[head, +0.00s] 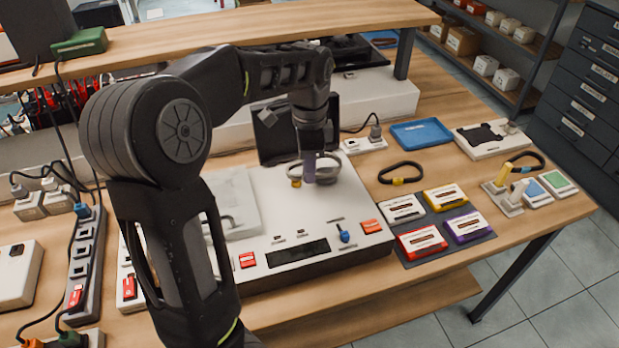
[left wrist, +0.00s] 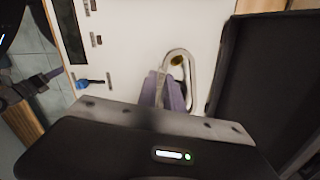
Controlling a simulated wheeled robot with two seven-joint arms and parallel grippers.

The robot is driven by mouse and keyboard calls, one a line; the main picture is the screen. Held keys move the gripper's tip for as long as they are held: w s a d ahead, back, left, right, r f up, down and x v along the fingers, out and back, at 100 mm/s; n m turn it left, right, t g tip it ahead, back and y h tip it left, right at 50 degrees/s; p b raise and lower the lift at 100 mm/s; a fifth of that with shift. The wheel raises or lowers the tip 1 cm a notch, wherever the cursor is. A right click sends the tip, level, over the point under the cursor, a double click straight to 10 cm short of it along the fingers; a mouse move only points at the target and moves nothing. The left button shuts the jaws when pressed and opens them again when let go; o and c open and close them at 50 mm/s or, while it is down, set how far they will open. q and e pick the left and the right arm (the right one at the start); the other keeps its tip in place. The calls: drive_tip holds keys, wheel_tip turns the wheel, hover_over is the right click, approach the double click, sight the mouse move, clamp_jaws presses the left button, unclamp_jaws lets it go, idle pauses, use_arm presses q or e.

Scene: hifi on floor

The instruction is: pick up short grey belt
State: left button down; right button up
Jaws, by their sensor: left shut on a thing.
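The short grey belt (head: 332,169) is a small pale loop over the white deck of the hifi unit (head: 290,220). My left gripper (head: 309,178) reaches down onto it from above, with purple fingers shut on one side of the loop. In the left wrist view the belt (left wrist: 189,63) stretches out past the fingertips (left wrist: 166,88) as a narrow loop, with a small yellow-brown part at its far end. Part of the belt is hidden by the fingers. I cannot tell whether it touches the deck.
The unit's dark open lid (head: 271,138) stands close behind my left gripper. A black belt (head: 401,172), several cassettes (head: 422,241) and a blue tray (head: 421,133) lie to the right. A wooden shelf (head: 240,25) runs above the back. Power strips (head: 86,255) lie left.

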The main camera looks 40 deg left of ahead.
use_arm(q)
wheel_tip(320, 180, up, 6)
drive_tip(key=shift+r, duration=0.2)
idle(0.6)
